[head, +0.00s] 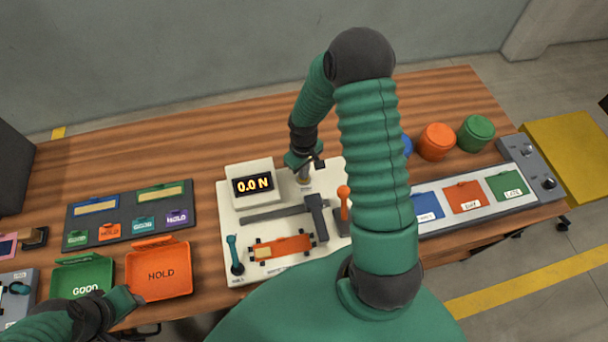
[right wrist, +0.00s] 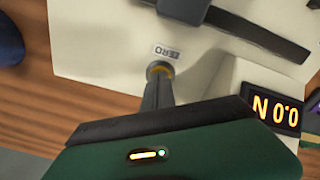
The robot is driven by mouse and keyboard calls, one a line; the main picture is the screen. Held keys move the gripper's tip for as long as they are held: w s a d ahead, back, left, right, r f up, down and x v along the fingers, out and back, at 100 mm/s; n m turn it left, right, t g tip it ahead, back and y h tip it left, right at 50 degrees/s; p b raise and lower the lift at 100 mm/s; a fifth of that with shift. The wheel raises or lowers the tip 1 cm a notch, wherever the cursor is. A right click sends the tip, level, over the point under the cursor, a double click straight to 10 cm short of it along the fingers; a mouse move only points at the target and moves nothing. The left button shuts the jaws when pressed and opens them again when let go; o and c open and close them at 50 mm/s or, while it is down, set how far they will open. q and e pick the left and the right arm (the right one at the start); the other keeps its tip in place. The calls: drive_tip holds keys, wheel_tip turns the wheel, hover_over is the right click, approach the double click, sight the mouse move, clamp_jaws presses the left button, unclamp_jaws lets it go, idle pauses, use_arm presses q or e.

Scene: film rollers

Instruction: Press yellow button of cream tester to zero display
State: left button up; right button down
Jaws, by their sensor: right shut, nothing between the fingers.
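The cream tester (head: 232,262) stands in the middle of the table, with its display (head: 253,184) reading 0.0 N. The display also shows upside down in the right wrist view (right wrist: 277,110). My right gripper (head: 304,174) is shut and empty, pointing down at the back of the tester, right of the display. In the right wrist view its fingertips (right wrist: 157,80) are over the yellow button (right wrist: 160,66), whose yellow edge shows around them beside the ZERO label. The tips look to be at the button; I cannot tell if it is pressed in. My left gripper (head: 128,300) is beside the orange HOLD tray; its fingers are unclear.
An orange roller part (head: 285,246) lies on the tester, near an orange-knobbed lever (head: 343,193) and a dark clamp (head: 316,210). The HOLD tray (head: 160,272) and green GOOD tray (head: 82,280) are at front left. Colored pots (head: 436,141) stand at back right.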

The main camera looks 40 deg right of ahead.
idle(0.3)
wheel_tip(320, 180, up, 10)
drive_tip(key=p, duration=0.9)
